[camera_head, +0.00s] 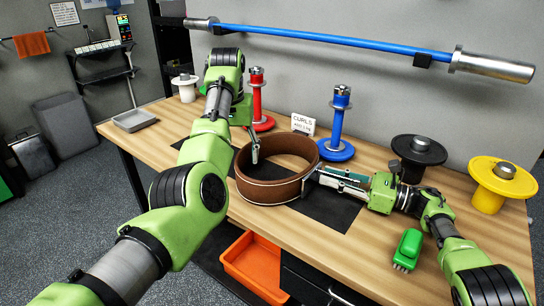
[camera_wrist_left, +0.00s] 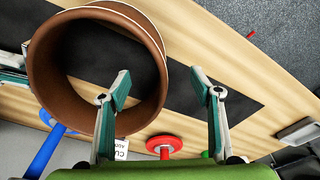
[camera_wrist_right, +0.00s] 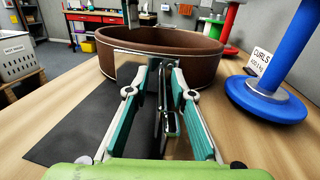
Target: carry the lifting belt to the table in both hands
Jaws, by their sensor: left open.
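The lifting belt (camera_head: 272,190) is a brown leather ring standing on edge on a dark mat (camera_head: 335,206) on the wooden table (camera_head: 375,255). It also shows in the left wrist view (camera_wrist_left: 45,75) and the right wrist view (camera_wrist_right: 185,45). My left gripper (camera_head: 255,148) is open above the belt's back rim. In the left wrist view (camera_wrist_left: 160,85) one finger overlaps the ring's opening and the other is outside it. My right gripper (camera_head: 316,174) is at the belt's right side.
A red spool (camera_head: 262,122) and a blue spool (camera_head: 335,150) stand behind the belt, with a "CURLS" card (camera_head: 303,124) between. Black (camera_head: 418,150) and yellow (camera_head: 490,195) holders stand right. A green brush (camera_head: 408,247) lies near the front edge. A grey tray (camera_head: 134,121) sits left.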

